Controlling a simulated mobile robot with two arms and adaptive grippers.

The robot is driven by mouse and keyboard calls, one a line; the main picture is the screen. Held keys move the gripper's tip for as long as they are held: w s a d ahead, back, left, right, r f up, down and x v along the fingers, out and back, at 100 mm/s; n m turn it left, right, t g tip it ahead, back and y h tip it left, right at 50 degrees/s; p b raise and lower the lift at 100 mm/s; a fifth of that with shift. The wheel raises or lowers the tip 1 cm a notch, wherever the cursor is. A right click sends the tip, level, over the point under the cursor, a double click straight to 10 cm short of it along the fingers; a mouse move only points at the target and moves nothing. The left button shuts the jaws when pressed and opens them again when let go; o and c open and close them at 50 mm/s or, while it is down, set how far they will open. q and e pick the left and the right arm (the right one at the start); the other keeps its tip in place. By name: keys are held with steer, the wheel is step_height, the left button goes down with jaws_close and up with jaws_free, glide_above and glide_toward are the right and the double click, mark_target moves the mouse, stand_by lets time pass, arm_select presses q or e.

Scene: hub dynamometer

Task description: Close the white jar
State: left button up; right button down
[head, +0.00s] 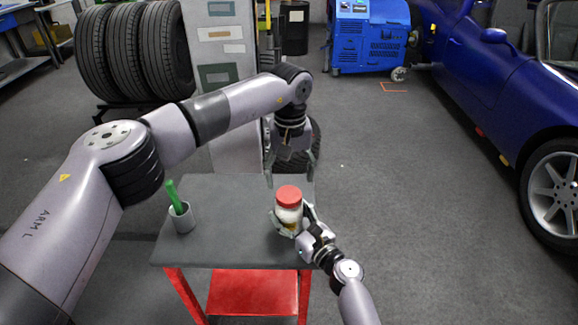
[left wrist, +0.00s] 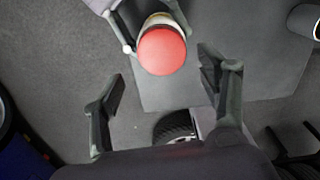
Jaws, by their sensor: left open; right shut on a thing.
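The white jar (head: 289,214) stands upright at the right part of the grey table top, with a red lid (head: 288,195) on its top. In the left wrist view the red lid (left wrist: 162,51) covers most of the jar. How tightly the lid sits cannot be told. My right gripper (head: 290,225) is shut around the jar's body from the front right. My left gripper (head: 290,176) is open and empty, pointing down above and behind the jar. In the left wrist view its fingers (left wrist: 160,85) are spread wide, with the lid beyond them and nothing between the pads.
The grey table (head: 225,250) has a red lower shelf (head: 252,292). A grey cup (head: 182,218) holding a green item (head: 173,194) stands at its left. Tyres (head: 135,50) and a pale cabinet (head: 225,110) stand behind. A blue car (head: 500,90) is at right, with clear floor between.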

arm_select(q)
steer(key=n, duration=0.4)
steer(key=shift+r, duration=0.2)
steer(key=n, duration=0.4)
steer(key=shift+r, duration=0.15)
steer(key=n, duration=0.4)
steer(key=shift+r, duration=0.2)
steer(key=n, duration=0.3)
steer(key=shift+s+r+n, duration=0.1)
steer(key=shift+r+n, duration=0.05)
steer(key=shift+n, duration=0.15)
steer(key=n, duration=0.4)
steer(key=shift+r, duration=0.2)
steer(key=n, duration=0.4)
steer(key=shift+a+r, duration=0.1)
steer(key=shift+r, duration=0.05)
steer(key=n, duration=0.6)
steer(key=shift+r+n, duration=0.3)
steer(key=shift+n, duration=0.1)
